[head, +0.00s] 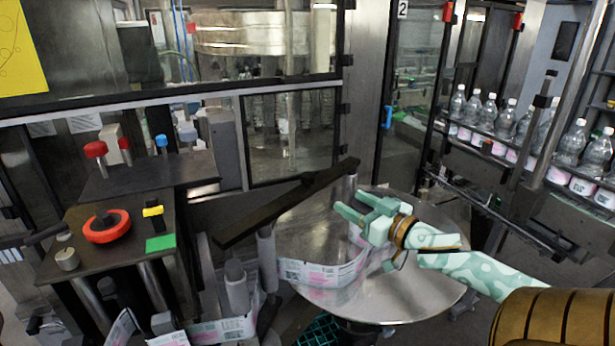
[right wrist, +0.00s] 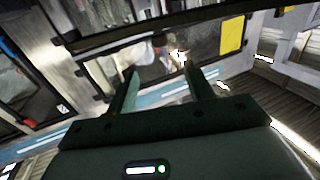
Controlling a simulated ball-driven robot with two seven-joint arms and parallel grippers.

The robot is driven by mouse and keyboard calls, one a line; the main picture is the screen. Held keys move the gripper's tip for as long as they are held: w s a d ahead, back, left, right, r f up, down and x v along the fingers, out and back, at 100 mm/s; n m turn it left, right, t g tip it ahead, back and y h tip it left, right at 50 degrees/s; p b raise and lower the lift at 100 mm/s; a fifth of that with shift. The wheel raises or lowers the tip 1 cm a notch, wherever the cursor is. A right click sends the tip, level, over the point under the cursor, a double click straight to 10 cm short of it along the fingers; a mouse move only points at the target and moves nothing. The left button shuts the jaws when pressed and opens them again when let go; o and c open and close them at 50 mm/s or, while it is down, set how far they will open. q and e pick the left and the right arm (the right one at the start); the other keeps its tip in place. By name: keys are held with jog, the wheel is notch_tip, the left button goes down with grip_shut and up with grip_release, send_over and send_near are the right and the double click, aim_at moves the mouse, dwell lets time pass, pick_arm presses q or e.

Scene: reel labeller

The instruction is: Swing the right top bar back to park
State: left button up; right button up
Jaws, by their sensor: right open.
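The right top bar (head: 290,203) is a long dark bar in the head view. It runs slanted from lower left to upper right, over a grey post and out above the round metal reel table (head: 420,293). My left gripper is out of view.
Pink and white label web (head: 325,273) runs along the near side of the reel table. A control panel with a red knob (head: 107,226) stands at the left. Bottles (head: 505,120) line a conveyor at the right. A glass-doored machine frame (head: 290,135) closes off the back.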

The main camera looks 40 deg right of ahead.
aim_at(313, 179)
jog(key=w+p, duration=0.1)
jog(key=w, duration=1.3)
jog(key=shift+w, duration=1)
grip_shut()
